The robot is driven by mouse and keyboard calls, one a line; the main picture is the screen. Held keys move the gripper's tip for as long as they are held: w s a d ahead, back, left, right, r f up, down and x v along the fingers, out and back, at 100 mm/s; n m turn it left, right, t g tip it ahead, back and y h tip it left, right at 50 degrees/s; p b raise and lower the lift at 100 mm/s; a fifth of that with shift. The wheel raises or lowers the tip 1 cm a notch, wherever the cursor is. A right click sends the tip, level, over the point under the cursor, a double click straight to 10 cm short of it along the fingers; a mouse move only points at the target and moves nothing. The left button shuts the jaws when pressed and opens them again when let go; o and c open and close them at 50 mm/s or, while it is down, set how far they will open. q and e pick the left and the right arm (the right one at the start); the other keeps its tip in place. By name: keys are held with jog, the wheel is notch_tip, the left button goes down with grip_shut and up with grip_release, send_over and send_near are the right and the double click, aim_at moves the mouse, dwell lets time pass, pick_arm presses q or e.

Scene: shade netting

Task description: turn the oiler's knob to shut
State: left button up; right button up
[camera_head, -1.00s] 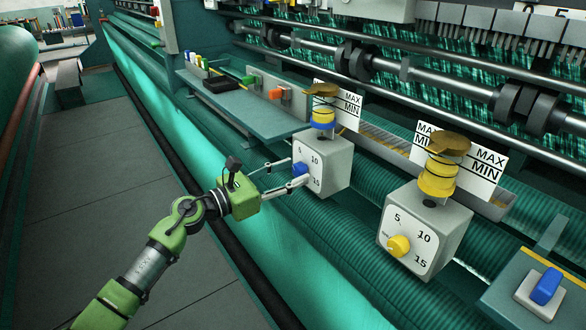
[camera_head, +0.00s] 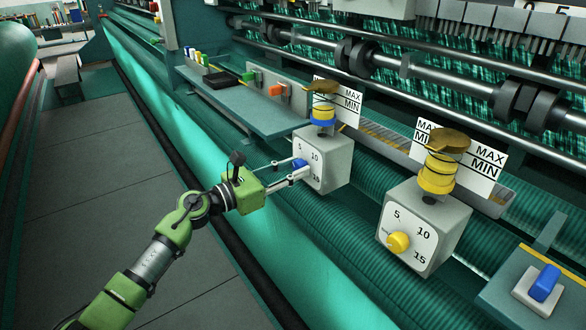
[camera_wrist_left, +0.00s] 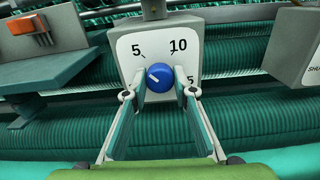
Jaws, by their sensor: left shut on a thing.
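The near-left oiler is a pale grey box (camera_head: 334,163) with a white dial face marked 5, 10 and a partly covered 15. Its round blue knob (camera_wrist_left: 160,82) shows in the left wrist view, with a short white mark on its upper left side. My left gripper (camera_head: 304,170) reaches the dial from the left. In the left wrist view its two fingers (camera_wrist_left: 159,94) stand one on each side of the blue knob and are shut on it. The lower dial markings are hidden by the fingers and knob. My right gripper is not in view.
A second oiler (camera_head: 448,225) with a yellow knob (camera_head: 398,242) stands to the right. A blue switch (camera_head: 545,283) is at the lower right. A green shelf (camera_head: 240,103) with a black tray (camera_head: 222,80) lies behind to the left. The grey walkway (camera_head: 95,190) is clear.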

pick_arm(q)
jog(key=n+p, duration=0.2)
jog(key=n, duration=0.2)
jog(key=shift+r, duration=0.1)
jog(key=n+p, duration=0.1)
jog(key=n, duration=0.3)
jog(key=shift+p, duration=0.35)
jog(key=n+p, duration=0.2)
jog(key=n, duration=0.3)
jog(key=shift+p, duration=0.3)
jog(key=shift+n+p, duration=0.5)
jog(key=shift+n, duration=0.7)
jog(key=o, duration=1.1)
